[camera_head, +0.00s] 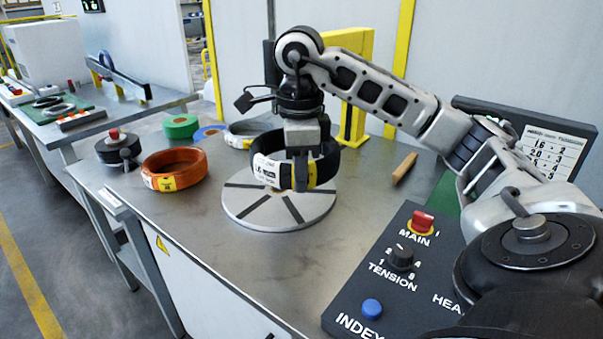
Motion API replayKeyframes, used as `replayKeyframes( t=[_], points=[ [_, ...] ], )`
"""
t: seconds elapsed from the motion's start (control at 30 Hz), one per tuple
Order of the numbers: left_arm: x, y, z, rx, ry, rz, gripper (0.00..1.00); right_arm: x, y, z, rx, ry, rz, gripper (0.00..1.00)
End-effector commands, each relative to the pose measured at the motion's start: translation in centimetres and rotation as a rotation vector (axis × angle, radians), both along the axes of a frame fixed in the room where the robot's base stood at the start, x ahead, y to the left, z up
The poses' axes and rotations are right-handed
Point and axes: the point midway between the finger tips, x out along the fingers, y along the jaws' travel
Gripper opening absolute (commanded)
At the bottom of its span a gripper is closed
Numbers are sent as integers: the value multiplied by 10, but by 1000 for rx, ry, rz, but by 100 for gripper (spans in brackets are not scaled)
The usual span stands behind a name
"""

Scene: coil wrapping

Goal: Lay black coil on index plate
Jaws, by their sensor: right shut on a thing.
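The black coil (325,168) with a white and yellow label is in my right gripper (300,180), over the index plate. The gripper points down and is shut on the coil's near wall. The index plate (278,211) is a round light-grey disc with dark radial slots on the metal table. The coil looks level and overlaps the plate's far half in the picture. I cannot tell whether it touches the plate or hangs just above it. My left gripper is not in view.
An orange coil (173,168) lies left of the plate, with green tape (181,126) behind it. A control panel (400,260) with knobs and buttons is at front right. A wooden-coloured stick (405,167) lies right of the plate. A yellow post (354,90) stands behind.

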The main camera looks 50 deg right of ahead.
Motion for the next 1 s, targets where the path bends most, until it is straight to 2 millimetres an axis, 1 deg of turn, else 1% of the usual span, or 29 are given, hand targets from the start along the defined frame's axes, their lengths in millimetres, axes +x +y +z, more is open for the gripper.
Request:
replayKeyframes(
  t=[0.03, 0.23, 0.3, 0.43, 0.5, 0.6, 0.87, 1.0],
  points=[
    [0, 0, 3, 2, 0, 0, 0, 11, -4, 0, 2, -6, -4, 0],
    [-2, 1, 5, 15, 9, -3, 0, 49, -21, -18, 1, -6, -3, 0],
    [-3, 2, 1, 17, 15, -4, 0, 57, -24, -33, 0, -4, -1, 0],
    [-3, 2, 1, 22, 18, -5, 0, 72, -31, -53, 1, -6, -1, 0],
    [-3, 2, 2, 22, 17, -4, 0, 77, -34, -61, -1, -6, 1, 0],
    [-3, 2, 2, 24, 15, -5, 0, 83, -36, -68, -1, -8, 1, 0],
    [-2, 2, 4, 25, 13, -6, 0, 92, -40, -80, -1, -9, 0, 0],
    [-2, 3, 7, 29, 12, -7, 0, 90, -40, -98, -1, -4, 2, 0]
  ],
)
